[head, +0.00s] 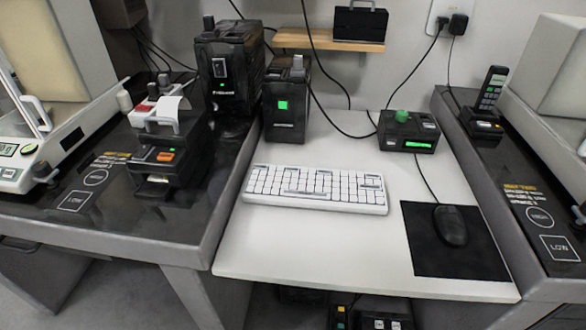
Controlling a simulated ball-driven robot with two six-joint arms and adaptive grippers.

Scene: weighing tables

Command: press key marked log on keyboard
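A white keyboard (315,189) lies on the white desk top (300,239) in the middle of the head view. Its keys are too small for any marking, such as log, to be read. Nothing covers the keyboard. Neither my left nor my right gripper shows in the head view.
A black mouse (450,226) rests on a black mat (459,255) right of the keyboard. A black box with a green knob (402,130) and a black unit with a green light (286,104) stand behind. Dark weighing tables (92,213) flank the desk. The desk's front strip is clear.

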